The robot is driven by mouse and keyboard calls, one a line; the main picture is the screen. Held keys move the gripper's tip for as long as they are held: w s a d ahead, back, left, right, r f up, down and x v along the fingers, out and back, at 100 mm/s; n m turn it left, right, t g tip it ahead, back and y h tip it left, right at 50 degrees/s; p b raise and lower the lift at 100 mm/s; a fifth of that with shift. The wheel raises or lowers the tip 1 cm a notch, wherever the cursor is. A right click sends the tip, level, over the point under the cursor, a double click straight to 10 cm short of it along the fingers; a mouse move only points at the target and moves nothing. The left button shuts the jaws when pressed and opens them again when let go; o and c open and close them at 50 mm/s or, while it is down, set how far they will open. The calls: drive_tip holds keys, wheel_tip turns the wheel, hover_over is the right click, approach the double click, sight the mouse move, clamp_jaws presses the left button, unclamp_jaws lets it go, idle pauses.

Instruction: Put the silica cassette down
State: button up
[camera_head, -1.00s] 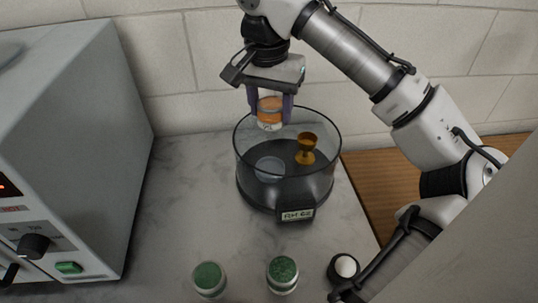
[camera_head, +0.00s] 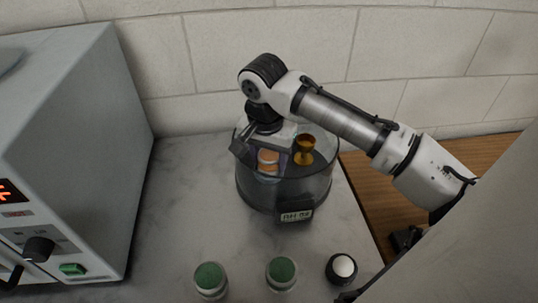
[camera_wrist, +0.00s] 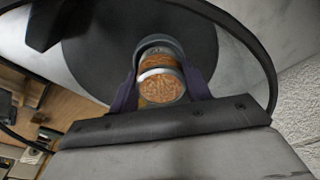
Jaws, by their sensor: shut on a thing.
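The silica cassette (camera_head: 267,160) is a small clear jar with orange content. My gripper (camera_head: 268,168) is shut on it, and both are down inside the round clear-walled chamber (camera_head: 316,190) with a dark base. In the wrist view the orange cassette (camera_wrist: 161,84) sits between the two purple fingers of my gripper (camera_wrist: 160,88). The chamber's dark floor (camera_wrist: 95,50) shows beyond it. I cannot tell whether the cassette touches the floor.
Two green-topped jars (camera_head: 210,280) (camera_head: 281,272) and a dark round pot with a white top (camera_head: 341,268) stand at the front. A grey oven-like cabinet (camera_head: 75,150) is at the left. A label (camera_head: 297,216) is on the chamber's front.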

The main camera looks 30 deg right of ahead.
sight(266, 159)
drive_tip(key=shift+f+b, duration=0.3)
drive_tip(key=shift+f, duration=0.2)
drive_tip(key=o, duration=0.8)
drive_tip(key=shift+c, duration=0.2)
drive_tip(key=shift+o, duration=1.3)
drive_tip(key=shift+a+f, duration=0.1)
drive_tip(key=shift+s, duration=0.15)
drive_tip(key=shift+r, duration=0.6)
wheel_tip(266, 159, up, 12)
drive_tip(key=a+b, duration=0.1)
drive_tip(key=shift+s, duration=0.25)
